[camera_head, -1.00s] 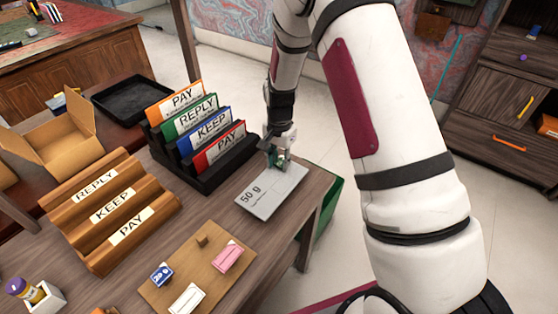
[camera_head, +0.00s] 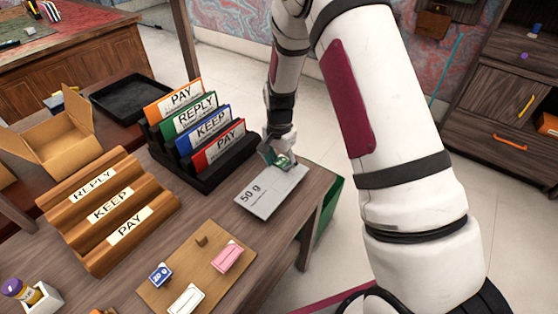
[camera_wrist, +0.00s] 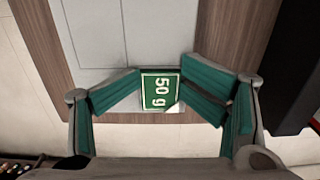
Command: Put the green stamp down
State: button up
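The green stamp (camera_wrist: 160,91), marked "50 g" in white, is between the two fingertips of my gripper (camera_wrist: 160,82) in the wrist view. The fingertips meet its left and right edges with no clear gap. In the head view my gripper (camera_head: 279,157) and the stamp are at the far end of the grey "50 g" plate (camera_head: 262,201). The plate also fills the top of the wrist view (camera_wrist: 115,35). I cannot tell whether the stamp touches the plate.
A black rack of coloured cards (camera_head: 218,171) stands close left of my gripper. A brown board (camera_head: 205,261) holds a blue stamp (camera_head: 161,275), a pink stamp (camera_head: 227,257) and a white one (camera_head: 187,299). A wooden stepped rack (camera_head: 108,210) is farther left. The desk's right edge is near.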

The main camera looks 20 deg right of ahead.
jog(key=shift+s, duration=0.15)
notch_tip(320, 180, up, 13)
notch_tip(320, 180, up, 8)
jog(key=n, duration=0.2)
send_over(279, 164)
jog(key=s, duration=0.5)
jog(key=s+r+n+t, duration=0.1)
jog(key=s+r+n, duration=0.2)
jog(key=s+r, duration=0.4)
jog(key=s+r+n+t, duration=0.2)
jog(key=s+r, duration=0.3)
jog(key=s, duration=0.5)
jog(key=s+n, duration=0.3)
jog(key=s, duration=0.7)
jog(key=shift+s+f+n+t, duration=0.15)
jog(key=shift+f+n+t, duration=0.15)
jog(key=shift+n, duration=0.1)
jog(key=shift+d+r, duration=0.1)
jog(key=shift+r, duration=0.05)
